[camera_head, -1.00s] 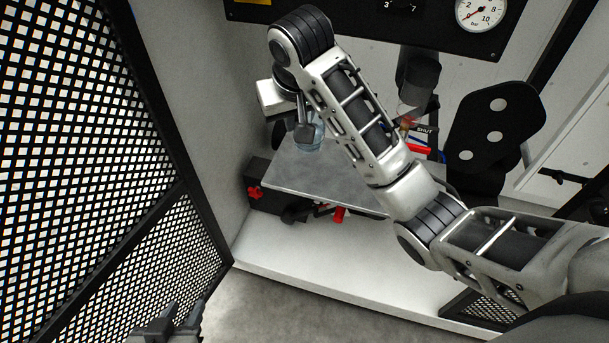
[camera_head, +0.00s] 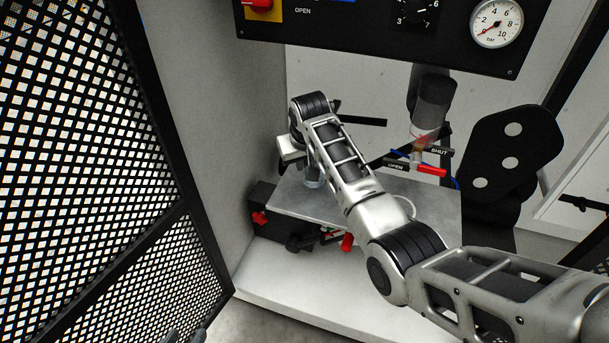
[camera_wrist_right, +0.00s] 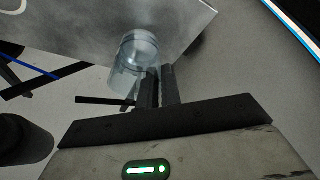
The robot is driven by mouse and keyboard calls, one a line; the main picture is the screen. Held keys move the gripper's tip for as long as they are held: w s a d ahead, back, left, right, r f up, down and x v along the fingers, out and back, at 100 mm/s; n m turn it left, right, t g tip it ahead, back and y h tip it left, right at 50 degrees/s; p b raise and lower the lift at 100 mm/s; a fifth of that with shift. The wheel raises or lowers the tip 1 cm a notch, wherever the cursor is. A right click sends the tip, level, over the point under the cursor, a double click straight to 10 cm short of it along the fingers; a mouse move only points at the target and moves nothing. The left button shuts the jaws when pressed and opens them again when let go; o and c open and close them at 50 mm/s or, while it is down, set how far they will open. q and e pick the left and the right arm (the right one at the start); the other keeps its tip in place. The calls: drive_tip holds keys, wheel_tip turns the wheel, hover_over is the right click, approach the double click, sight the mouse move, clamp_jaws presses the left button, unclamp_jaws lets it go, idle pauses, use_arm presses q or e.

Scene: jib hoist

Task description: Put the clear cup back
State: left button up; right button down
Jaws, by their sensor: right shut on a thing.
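The clear cup (camera_head: 313,179) shows in the head view over the left part of a grey metal shelf (camera_head: 430,205), partly hidden by my right arm. The cup also shows in the right wrist view (camera_wrist_right: 134,55), see-through and bluish, at the fingertips. My right gripper (camera_head: 306,165) is shut on the cup; its two dark fingers (camera_wrist_right: 158,78) are close together at the cup's side. I cannot tell whether the cup touches the shelf. Of my left gripper (camera_head: 186,338), only dark tips show at the bottom edge of the head view, and its opening is hidden.
Behind the shelf stand a dark cylinder (camera_head: 432,100) and a red valve handle (camera_head: 432,170) near OPEN and SHUT labels. A black panel with a pressure gauge (camera_head: 496,22) hangs above. A mesh screen (camera_head: 70,130) stands at left. The shelf's front right is clear.

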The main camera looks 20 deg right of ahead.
drive_tip(key=shift+w+d+f, duration=0.2)
drive_tip(key=shift+w+f, duration=0.25)
drive_tip(key=shift+f, duration=0.15)
use_arm(q)
drive_tip(key=shift+s+f+b, duration=0.1)
drive_tip(key=shift+s+b, duration=0.05)
drive_tip(key=shift+b, duration=0.25)
use_arm(e)
drive_tip(key=shift+w+d+f, duration=0.1)
drive_tip(key=shift+w+f, duration=0.05)
drive_tip(key=shift+f, duration=1.55)
drive_tip(key=shift+f, duration=0.15)
drive_tip(key=c, duration=1.6)
unclamp_jaws()
